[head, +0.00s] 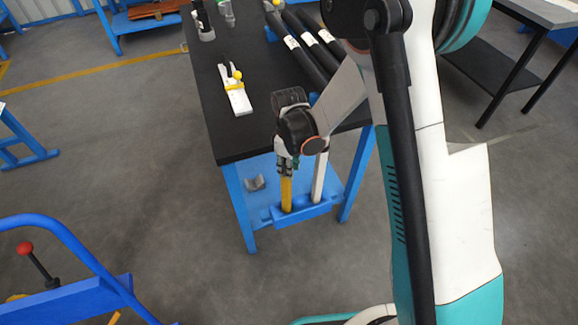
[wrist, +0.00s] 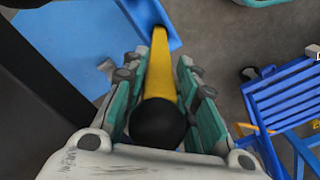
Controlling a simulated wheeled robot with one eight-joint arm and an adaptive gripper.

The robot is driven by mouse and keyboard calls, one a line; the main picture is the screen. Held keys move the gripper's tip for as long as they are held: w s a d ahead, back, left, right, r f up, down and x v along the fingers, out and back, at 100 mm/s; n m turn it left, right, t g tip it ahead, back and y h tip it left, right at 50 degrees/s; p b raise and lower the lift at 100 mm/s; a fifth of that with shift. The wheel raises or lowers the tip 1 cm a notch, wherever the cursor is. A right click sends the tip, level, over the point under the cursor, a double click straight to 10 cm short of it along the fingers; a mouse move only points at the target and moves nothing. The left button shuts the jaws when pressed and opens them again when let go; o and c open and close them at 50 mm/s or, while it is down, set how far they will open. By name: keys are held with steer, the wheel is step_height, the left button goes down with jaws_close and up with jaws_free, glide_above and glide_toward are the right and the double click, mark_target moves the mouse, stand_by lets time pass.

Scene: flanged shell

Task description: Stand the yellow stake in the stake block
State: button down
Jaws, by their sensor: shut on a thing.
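The yellow stake (head: 286,193) is upright below my gripper (head: 287,166), at the left part of the blue stake block (head: 312,213). Its lower end meets the block in the head view; I cannot tell how deep it sits. A white stake (head: 319,180) stands in the block just to the right. In the wrist view my gripper (wrist: 160,108) is shut on the yellow stake (wrist: 160,72), with its black rounded top (wrist: 158,124) between the teal fingers. The stake's far end reaches the blue block (wrist: 150,18).
The block is at the front edge of a blue lower shelf (head: 262,168) under a black-topped bench (head: 235,145). A grey curved piece (head: 255,183) lies on that shelf. A white tool with a yellow band (head: 235,95) and black tubes (head: 305,55) lie on top. A blue cart (head: 75,300) stands front left.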

steer(key=c, duration=1.2)
jaws_free()
step_height(320, 180, up, 12)
steer(key=p, duration=0.5)
steer(key=shift+r, duration=0.25)
steer(key=s+d+r+m+t, duration=0.2)
steer(key=s+d+r+m, duration=0.15)
steer(key=r, duration=0.45)
steer(key=s+d+r+m+t, duration=0.1)
steer(key=s+d+r+m, duration=0.1)
steer(key=s+d+r, duration=0.4)
steer(key=shift+s+d+r+m+t, duration=0.7)
steer(key=shift+s+d+r+m, duration=0.35)
steer(key=shift+s, duration=0.75)
steer(key=shift+s+d+r+m+t, duration=0.7)
steer(key=shift+s+d+r+m, duration=0.4)
steer(key=shift+s, duration=0.65)
steer(key=shift+s+d+r+m+t, duration=0.7)
steer(key=shift+s+d+r+m, duration=0.35)
steer(key=shift+s, duration=0.75)
steer(key=shift+a, duration=0.15)
